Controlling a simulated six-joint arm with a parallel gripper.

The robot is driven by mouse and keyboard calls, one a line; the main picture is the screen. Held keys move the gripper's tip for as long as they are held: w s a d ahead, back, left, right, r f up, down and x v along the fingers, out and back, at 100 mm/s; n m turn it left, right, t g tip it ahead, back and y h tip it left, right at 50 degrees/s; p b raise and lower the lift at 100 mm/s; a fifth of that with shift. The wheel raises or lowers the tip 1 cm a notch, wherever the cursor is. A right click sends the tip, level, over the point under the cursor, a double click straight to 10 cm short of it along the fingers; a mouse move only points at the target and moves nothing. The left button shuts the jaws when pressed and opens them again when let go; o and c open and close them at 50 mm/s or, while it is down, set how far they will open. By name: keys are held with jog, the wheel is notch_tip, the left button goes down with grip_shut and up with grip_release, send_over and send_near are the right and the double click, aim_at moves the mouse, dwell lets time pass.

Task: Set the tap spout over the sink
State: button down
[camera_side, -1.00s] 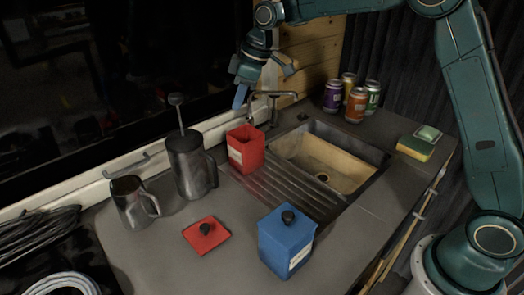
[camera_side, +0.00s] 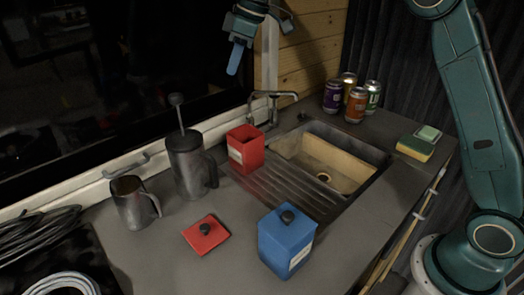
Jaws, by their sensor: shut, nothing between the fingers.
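The metal tap (camera_side: 273,95) stands at the back edge of the sink, by the window sill. Its spout points to the right, and its tip appears near the back rim of the sink. The sink (camera_side: 325,165) is a steel basin with a tan inside and a drain, and a ribbed drainboard lies to its left. My gripper (camera_side: 234,68) is up above and left of the tap, apart from it, in front of the dark window. Its blue fingers are shut and empty.
An open red canister (camera_side: 246,150) stands on the drainboard near the tap. A French press (camera_side: 190,168), metal jug (camera_side: 133,203), red lid (camera_side: 206,234) and blue canister (camera_side: 287,243) stand left and in front. Several cans (camera_side: 355,106) and a sponge (camera_side: 415,149) are at right.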

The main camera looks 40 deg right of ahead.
jog(key=s+d+r+m+t, duration=0.15)
jog(key=s+r+m, duration=0.35)
jog(key=s, duration=0.9)
jog(key=s+d+f+m, duration=0.1)
jog(key=s+d, duration=0.1)
jog(key=s, duration=0.5)
jog(key=s+d+f+m+h, duration=0.1)
jog(key=s+f, duration=0.1)
jog(key=s, duration=0.6)
jog(key=shift+d+t+h, duration=0.3)
jog(key=shift+d+t, duration=0.05)
jog(key=shift+d, duration=0.05)
jog(key=shift+f, duration=0.1)
jog(key=s+d+f+m+h, duration=0.1)
jog(key=s+d+f+m, duration=0.1)
jog(key=s+f, duration=0.4)
jog(key=s+d, duration=0.1)
jog(key=s, duration=0.2)
jog(key=shift+f+t, duration=0.25)
jog(key=shift+t, duration=0.05)
